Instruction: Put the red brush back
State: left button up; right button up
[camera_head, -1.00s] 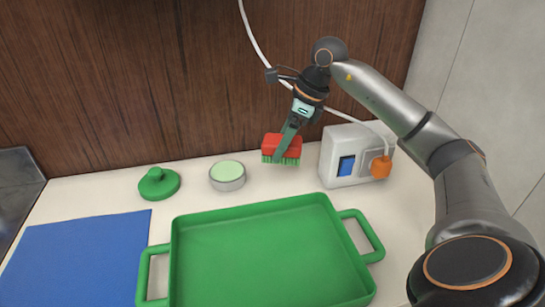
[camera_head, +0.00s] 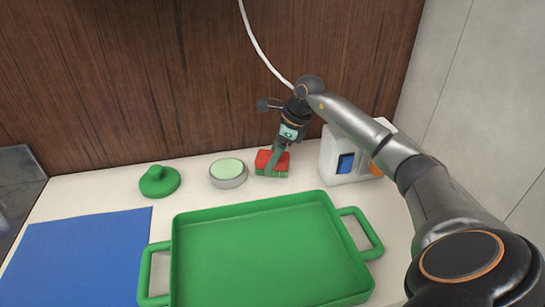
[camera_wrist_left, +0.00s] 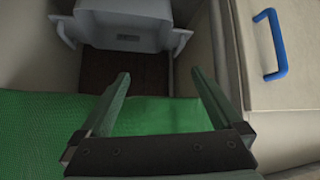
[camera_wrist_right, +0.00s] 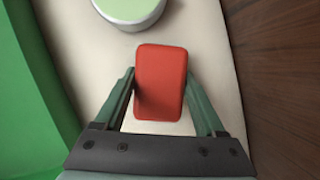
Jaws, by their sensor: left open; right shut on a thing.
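The red brush (camera_head: 272,162) has a red block and green bristles. In the head view it is low at the back of the counter, bristles down, just right of the round dish. I cannot tell whether the bristles touch the counter. My right gripper (camera_head: 273,158) is shut on the brush. In the right wrist view the red block (camera_wrist_right: 161,82) sits between the two fingers of my right gripper (camera_wrist_right: 160,88). My left gripper (camera_wrist_left: 158,85) shows only in the left wrist view. It is open and empty.
A round dish with a pale green top (camera_head: 228,171) is close left of the brush. A green lidded knob piece (camera_head: 158,182) stands farther left. A large green tray (camera_head: 270,250) fills the front, beside a blue mat (camera_head: 75,258). A white box (camera_head: 340,160) stands right.

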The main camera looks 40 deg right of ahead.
jog(key=shift+f, duration=0.2)
jog(key=o, duration=1.3)
jog(key=shift+r, duration=0.1)
jog(key=shift+r, duration=0.25)
jog(key=v, duration=1.1)
jog(key=shift+s+d+r+p, duration=0.15)
jog(key=shift+r+p, duration=0.15)
jog(key=shift+r, duration=0.05)
